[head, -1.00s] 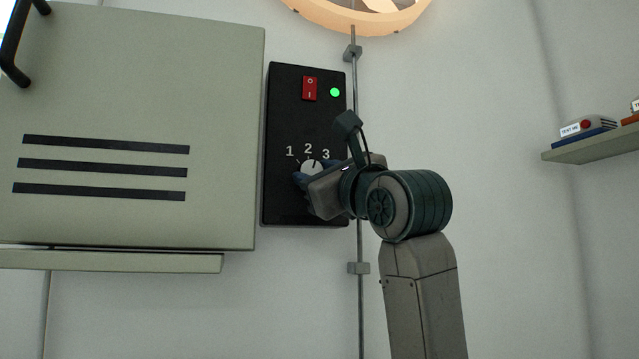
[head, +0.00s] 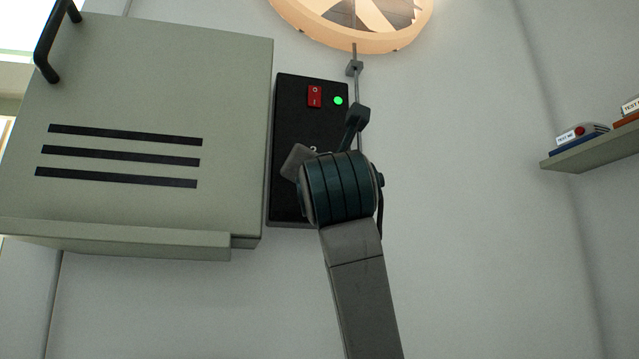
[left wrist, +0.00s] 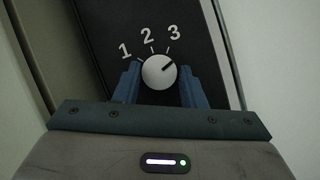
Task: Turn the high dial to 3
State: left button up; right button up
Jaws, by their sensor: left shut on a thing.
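The black control box (head: 290,120) hangs on the wall and also shows in the left wrist view (left wrist: 110,20). Its round white dial (left wrist: 159,72) sits under the printed numbers 1, 2 and 3. The dial's dark pointer mark points right and a little up, on the side of the 3 and below that number. My left gripper (left wrist: 161,84) is shut on the dial, with one blue finger on each side of it. In the head view my left arm hides the dial and most of the numbers. My right gripper is not in view.
A red switch (head: 314,97) and a lit green lamp (head: 338,100) are on the box's upper part. A grey-green cabinet (head: 150,90) stands close on the left. A thin conduit (head: 355,90) runs up to a round fan housing (head: 400,40). A shelf (head: 590,152) is at right.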

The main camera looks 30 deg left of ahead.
pick_arm(q)
jog(key=shift+s+r+m+t+h+b, duration=0.1)
jog(key=shift+m+t+h+b, duration=0.35)
jog(key=shift+m, duration=1.15)
jog(key=shift+h, duration=0.45)
jog(key=o, duration=1)
jog(key=shift+a, duration=0.15)
jog(key=b+v, duration=0.5)
jog(key=v, duration=0.5)
jog(key=shift+s+d+f, duration=0.2)
jog(key=shift+s+d, duration=0.05)
